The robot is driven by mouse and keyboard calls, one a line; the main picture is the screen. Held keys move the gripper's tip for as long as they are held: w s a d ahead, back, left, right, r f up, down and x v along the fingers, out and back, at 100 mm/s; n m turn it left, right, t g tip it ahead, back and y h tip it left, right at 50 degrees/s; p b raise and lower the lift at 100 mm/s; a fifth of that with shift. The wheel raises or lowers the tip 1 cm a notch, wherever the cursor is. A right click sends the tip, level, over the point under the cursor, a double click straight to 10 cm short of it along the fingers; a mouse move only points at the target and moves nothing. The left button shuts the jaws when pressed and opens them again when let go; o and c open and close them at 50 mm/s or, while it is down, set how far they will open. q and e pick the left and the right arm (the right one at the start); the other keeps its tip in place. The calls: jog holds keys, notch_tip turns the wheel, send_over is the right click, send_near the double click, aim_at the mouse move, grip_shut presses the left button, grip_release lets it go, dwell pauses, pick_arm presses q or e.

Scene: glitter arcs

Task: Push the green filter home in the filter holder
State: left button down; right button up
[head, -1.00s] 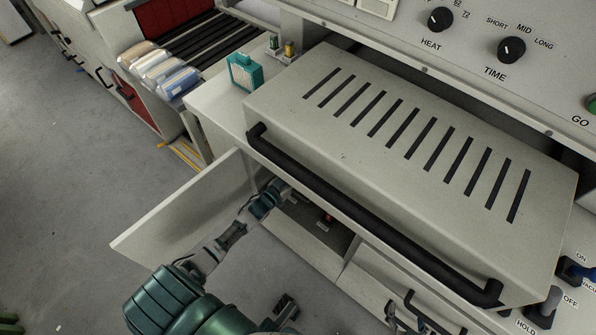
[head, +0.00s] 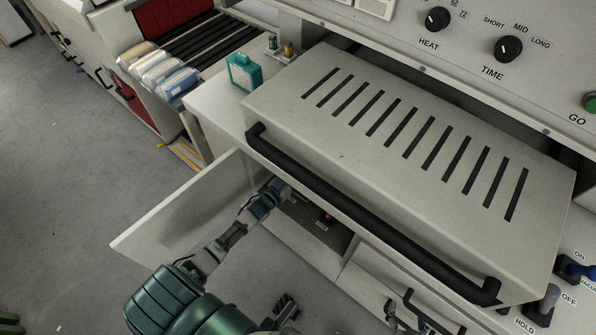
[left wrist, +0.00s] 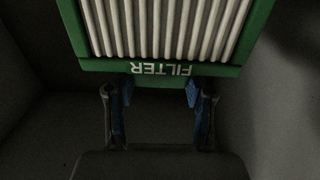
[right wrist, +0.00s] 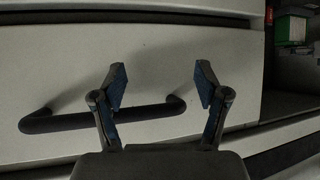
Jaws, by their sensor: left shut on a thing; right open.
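The green filter (left wrist: 160,67) shows in the left wrist view, with white pleats and the word FILTER upside down on its near edge. My left gripper (left wrist: 160,88) is shut on that near edge, one blue pad at each side. In the head view my left arm reaches into the open cabinet under the machine, and its gripper is hidden there. I cannot make out the filter holder or how deep the filter sits. My right gripper (right wrist: 160,85) is open and empty before a drawer front; it shows partly at the bottom of the head view (head: 395,318).
An open cabinet door (head: 180,210) stands left of my left arm. A black drawer handle (right wrist: 100,118) is close to my right gripper. The slotted hood (head: 400,150) with its black bar overhangs the cabinet. A teal box (head: 244,72) stands on the counter.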

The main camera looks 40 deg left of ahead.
pick_arm(q)
jog(key=shift+f+b, duration=0.35)
jog(key=shift+f, duration=0.15)
dwell(0.4)
grip_release()
dwell(0.4)
